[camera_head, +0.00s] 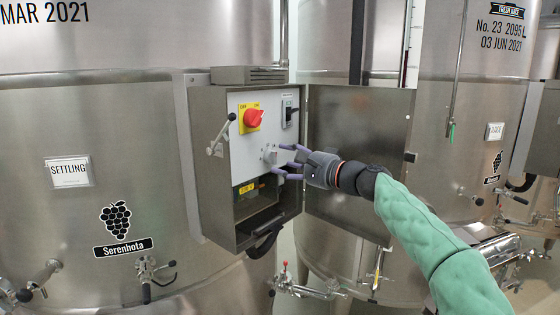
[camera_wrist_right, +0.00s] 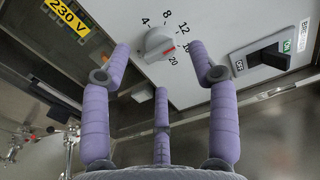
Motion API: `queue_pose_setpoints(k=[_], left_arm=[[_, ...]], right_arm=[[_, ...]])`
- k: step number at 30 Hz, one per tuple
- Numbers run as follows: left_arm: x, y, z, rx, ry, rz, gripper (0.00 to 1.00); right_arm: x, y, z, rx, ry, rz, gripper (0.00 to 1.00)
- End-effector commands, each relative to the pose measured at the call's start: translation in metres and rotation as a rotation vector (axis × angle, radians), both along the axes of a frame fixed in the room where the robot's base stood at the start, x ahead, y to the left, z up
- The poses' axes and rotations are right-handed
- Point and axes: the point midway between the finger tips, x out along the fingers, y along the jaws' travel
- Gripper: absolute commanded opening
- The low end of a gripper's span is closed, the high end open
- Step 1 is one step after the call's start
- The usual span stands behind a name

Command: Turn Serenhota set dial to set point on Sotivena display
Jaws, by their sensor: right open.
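The Serenhota set dial (camera_head: 270,155) is a small grey knob on the light panel inside an open control box on the Serenhota vat (camera_head: 160,200). In the right wrist view the dial (camera_wrist_right: 158,43) has a scale from 4 to 20, and its red mark points about at 16. My right gripper (camera_head: 281,160) is open in front of the dial. In the wrist view its purple fingertips lie on either side of the dial, with a third finger below; I see no clear contact. I cannot make out a Sotivena display. My left gripper is out of view.
A red rotary switch (camera_head: 253,118) on a yellow plate sits above the dial. A black switch (camera_head: 289,111) is at the panel's upper right. The box door (camera_head: 350,125) stands open on the right, behind my right forearm. A lever handle (camera_head: 222,134) sticks out at the box's left edge.

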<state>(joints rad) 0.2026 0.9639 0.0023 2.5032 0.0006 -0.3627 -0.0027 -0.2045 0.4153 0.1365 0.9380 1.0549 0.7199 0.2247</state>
Motion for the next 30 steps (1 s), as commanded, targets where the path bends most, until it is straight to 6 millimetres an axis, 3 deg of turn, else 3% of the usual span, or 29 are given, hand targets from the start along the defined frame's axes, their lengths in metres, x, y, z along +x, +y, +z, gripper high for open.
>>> queue_pose_setpoints(k=[15,30], left_arm=[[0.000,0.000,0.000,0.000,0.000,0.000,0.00],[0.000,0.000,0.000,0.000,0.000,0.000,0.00]], right_arm=[[-0.050,-0.061,-0.001,-0.002,0.001,-0.001,0.60],[-0.056,-0.068,-0.002,-0.002,0.002,0.001,0.60]])
